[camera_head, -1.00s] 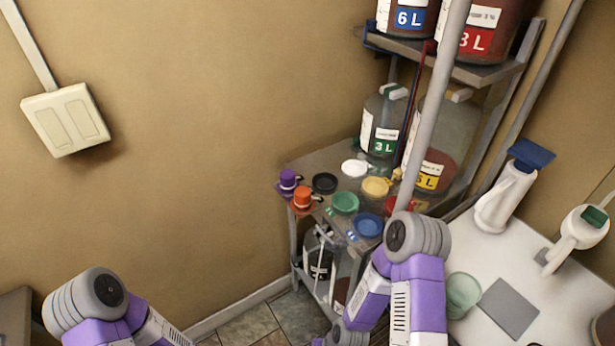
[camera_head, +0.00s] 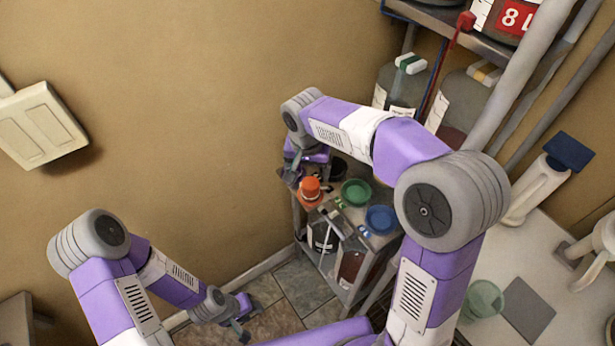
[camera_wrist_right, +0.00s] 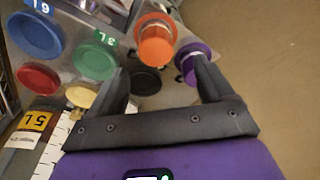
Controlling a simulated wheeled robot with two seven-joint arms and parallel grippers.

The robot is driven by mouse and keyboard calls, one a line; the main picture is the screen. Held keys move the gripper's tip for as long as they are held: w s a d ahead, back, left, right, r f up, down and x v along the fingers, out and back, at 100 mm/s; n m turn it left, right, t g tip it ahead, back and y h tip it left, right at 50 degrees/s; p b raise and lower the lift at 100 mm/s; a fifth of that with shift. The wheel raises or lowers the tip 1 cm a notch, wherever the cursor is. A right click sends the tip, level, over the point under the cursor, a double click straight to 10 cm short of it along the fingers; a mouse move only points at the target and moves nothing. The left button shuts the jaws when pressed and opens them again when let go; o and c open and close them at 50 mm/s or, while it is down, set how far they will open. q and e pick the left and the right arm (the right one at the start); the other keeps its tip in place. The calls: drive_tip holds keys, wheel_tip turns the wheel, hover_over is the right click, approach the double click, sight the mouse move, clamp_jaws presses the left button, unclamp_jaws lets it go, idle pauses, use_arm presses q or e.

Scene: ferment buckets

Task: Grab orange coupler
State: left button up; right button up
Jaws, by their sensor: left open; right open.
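The orange coupler (camera_head: 310,187) stands at the left corner of the shelf top. In the right wrist view the orange coupler (camera_wrist_right: 157,46) shows beyond the open fingers of my right gripper (camera_wrist_right: 160,72), apart from them. In the head view my right gripper (camera_head: 291,176) is just left of and behind the coupler, empty. A purple coupler (camera_wrist_right: 187,66) is beside the orange one, partly hidden by one finger. My left gripper (camera_head: 246,322) is open and empty, low over the floor.
Green (camera_wrist_right: 95,56), blue (camera_wrist_right: 36,35), red (camera_wrist_right: 38,79), yellow (camera_wrist_right: 82,96) and black (camera_wrist_right: 146,81) lids lie on the shelf top. Large bottles (camera_head: 402,85) stand behind. The wall (camera_head: 190,90) is left; a white table (camera_head: 560,260) is right.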

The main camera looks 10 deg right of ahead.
sight(311, 183)
drive_tip(key=f, duration=0.2)
drive_tip(key=f+b, duration=0.1)
drive_tip(key=f, duration=0.1)
drive_tip(key=f+b, duration=0.1)
drive_tip(key=f, duration=0.2)
drive_tip(key=shift+w+d, duration=0.15)
drive_tip(key=shift+d, duration=0.2)
drive_tip(key=c, duration=1.2)
